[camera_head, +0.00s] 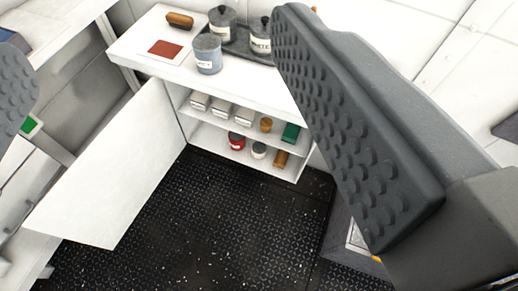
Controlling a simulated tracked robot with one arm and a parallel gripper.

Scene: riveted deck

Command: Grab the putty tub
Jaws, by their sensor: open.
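No label that I can read says putty, so I cannot tell which container is the putty tub. A blue-grey tub (208,56) with a white label stands upright on the white cabinet's top. A small pale tub with a dark lid (259,150) stands on the lower shelf, beside a red can (237,141). My gripper (155,65) is open, with one ridged finger at the left edge and the other large at the right. Nothing is between the fingers up close; the cabinet lies beyond them. The right finger hides part of the cabinet top.
The white cabinet (140,47) has its door (115,165) swung open to the left. A dark tray (243,50) on top holds dark lidded canisters (222,22). The dark floor (190,230) in front is clear.

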